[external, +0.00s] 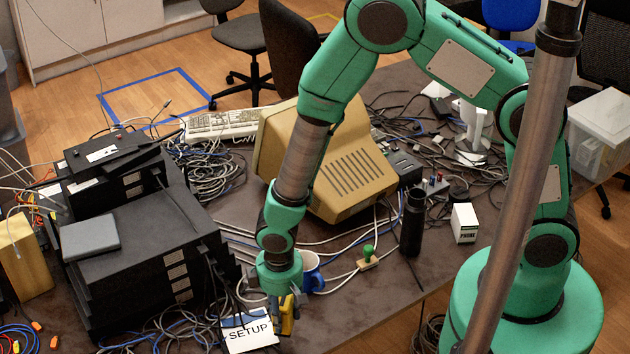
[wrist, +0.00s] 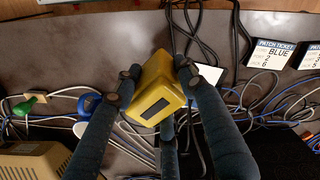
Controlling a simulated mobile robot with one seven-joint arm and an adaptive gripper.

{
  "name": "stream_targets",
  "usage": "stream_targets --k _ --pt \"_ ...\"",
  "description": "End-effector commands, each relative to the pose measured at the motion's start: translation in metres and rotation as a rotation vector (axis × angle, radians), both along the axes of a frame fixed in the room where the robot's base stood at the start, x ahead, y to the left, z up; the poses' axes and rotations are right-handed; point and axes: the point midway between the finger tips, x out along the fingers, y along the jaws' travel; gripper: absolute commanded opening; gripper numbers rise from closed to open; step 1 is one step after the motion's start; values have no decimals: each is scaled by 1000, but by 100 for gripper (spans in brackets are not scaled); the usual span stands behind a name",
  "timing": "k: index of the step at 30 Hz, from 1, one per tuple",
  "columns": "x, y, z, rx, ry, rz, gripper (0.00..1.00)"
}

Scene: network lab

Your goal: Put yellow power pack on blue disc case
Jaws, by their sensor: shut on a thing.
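The yellow power pack (wrist: 158,88) is a small block with a dark rectangular panel. My gripper (wrist: 157,80) is shut on it, with dark fingers on both sides in the wrist view. In the external view my gripper (external: 283,312) is low at the front of the table, and the yellow pack (external: 288,316) shows partly between its fingers. The pack appears to be held above the table; the exact height is unclear.
A blue mug (external: 311,272) and a green-knobbed stamp (external: 368,256) are close on the right. Stacked black devices (external: 150,255) rise on the left. Patch tickets (wrist: 270,57) and loose cables lie around; bare table (wrist: 70,50) shows.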

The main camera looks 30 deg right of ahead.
Motion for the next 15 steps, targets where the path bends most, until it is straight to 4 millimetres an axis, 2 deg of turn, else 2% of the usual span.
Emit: stream_targets --k 6,15 --pt "32 29 -4 1 -2 -1 1" --pt "68 62 -8 1 -2 -1 1"
